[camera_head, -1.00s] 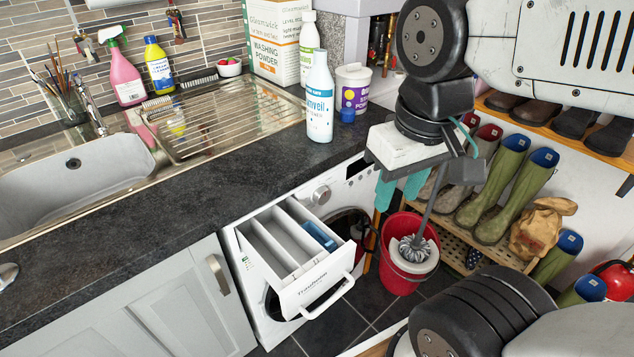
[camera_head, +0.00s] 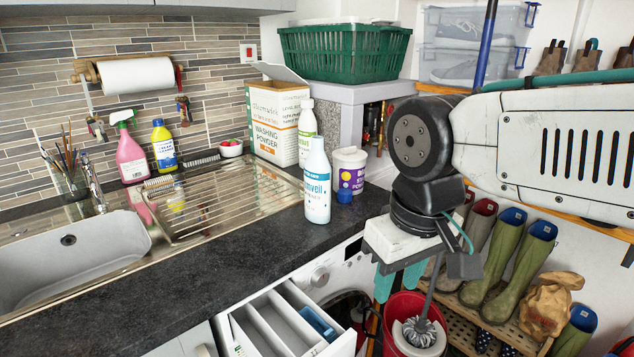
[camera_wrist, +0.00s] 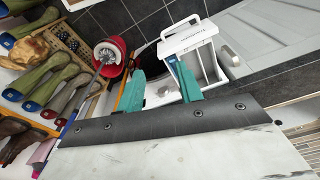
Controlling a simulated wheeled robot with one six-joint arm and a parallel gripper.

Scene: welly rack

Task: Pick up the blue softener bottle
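My gripper (camera_head: 398,284) is right of and below the bottle, pointing down in front of the worktop. Its two teal fingers are apart, with nothing between them. The fingers also show in the wrist view (camera_wrist: 161,80); the bottle is not visible there.
A washing powder box (camera_head: 276,125) is behind. The washing machine drawer (camera_head: 270,325) is pulled out below. A red bucket (camera_head: 398,330) holds a brush. The worktop left of the bottle is clear.

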